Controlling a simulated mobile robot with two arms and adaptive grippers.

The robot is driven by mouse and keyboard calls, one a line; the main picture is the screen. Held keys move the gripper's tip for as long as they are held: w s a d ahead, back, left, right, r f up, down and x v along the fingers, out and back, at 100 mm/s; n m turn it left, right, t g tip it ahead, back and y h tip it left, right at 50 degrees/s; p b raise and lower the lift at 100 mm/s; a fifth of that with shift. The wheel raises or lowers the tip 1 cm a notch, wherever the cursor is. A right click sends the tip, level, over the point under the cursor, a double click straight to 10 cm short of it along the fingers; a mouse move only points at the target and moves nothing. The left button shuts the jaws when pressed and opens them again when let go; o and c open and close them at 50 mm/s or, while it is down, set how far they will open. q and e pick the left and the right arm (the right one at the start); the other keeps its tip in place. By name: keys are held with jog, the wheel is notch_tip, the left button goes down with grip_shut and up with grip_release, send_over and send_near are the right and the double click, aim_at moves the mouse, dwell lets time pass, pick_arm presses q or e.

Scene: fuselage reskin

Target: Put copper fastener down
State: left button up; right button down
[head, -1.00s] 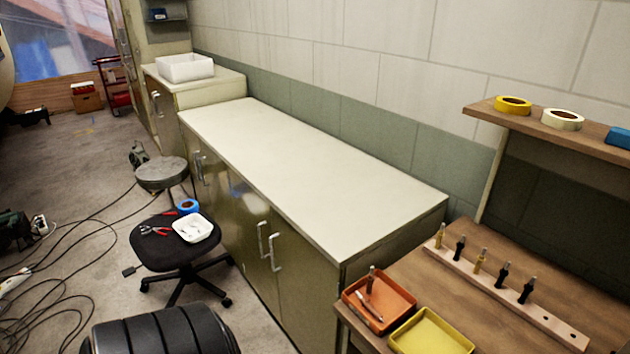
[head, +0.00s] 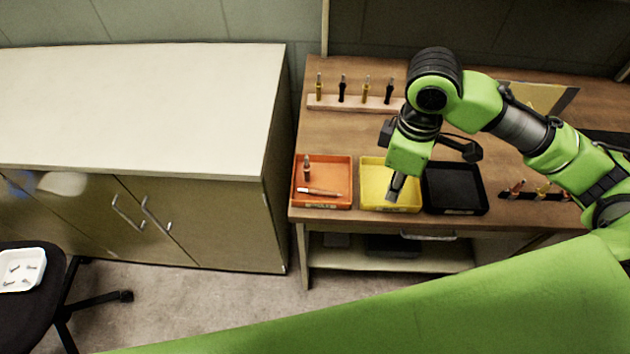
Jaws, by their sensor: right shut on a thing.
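My right gripper (head: 397,188) reaches in from the right and points down over the yellow tray (head: 372,182). It is shut on the copper fastener, which is mostly hidden by the fingers, so its colour is hard to make out. The orange tray (head: 345,172) stands left of the yellow one. It holds one upright copper-coloured fastener (head: 307,170) and a slim piece (head: 319,192) lying flat. The black tray (head: 456,196) stands on the right and looks empty. My left gripper is not in view.
A wooden rack (head: 330,102) with gold and black fasteners stands behind the trays. A dark rack (head: 530,195) with copper and gold fasteners is at right. The white counter (head: 140,100) at left is clear. A chair holds a white tray (head: 22,270).

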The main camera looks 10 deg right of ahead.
notch_tip(320, 180, up, 4)
jog(key=d+n, duration=0.2)
jog(key=n, duration=0.2)
jog(key=p, duration=0.3)
send_over(337, 185)
jog(key=f, duration=0.8)
jog(key=shift+s+d+f, duration=0.2)
jog(key=shift+s+f, duration=0.1)
jog(key=shift+f, duration=0.05)
jog(key=shift+w+a+f, duration=0.1)
jog(key=shift+f, duration=0.15)
notch_tip(337, 185, down, 3)
jog(key=shift+w+a+r+p, duration=0.1)
jog(key=shift+w+a+p, duration=0.05)
jog(key=shift+p, duration=0.75)
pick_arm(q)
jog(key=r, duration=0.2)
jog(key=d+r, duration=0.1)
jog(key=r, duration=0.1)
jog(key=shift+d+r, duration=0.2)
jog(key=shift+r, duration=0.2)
pick_arm(e)
jog(key=shift+f, duration=0.4)
jog(key=shift+f, duration=0.1)
jog(key=c, duration=2)
grip_release()
jog(key=shift+c, duration=0.2)
jog(key=shift+o, duration=0.4)
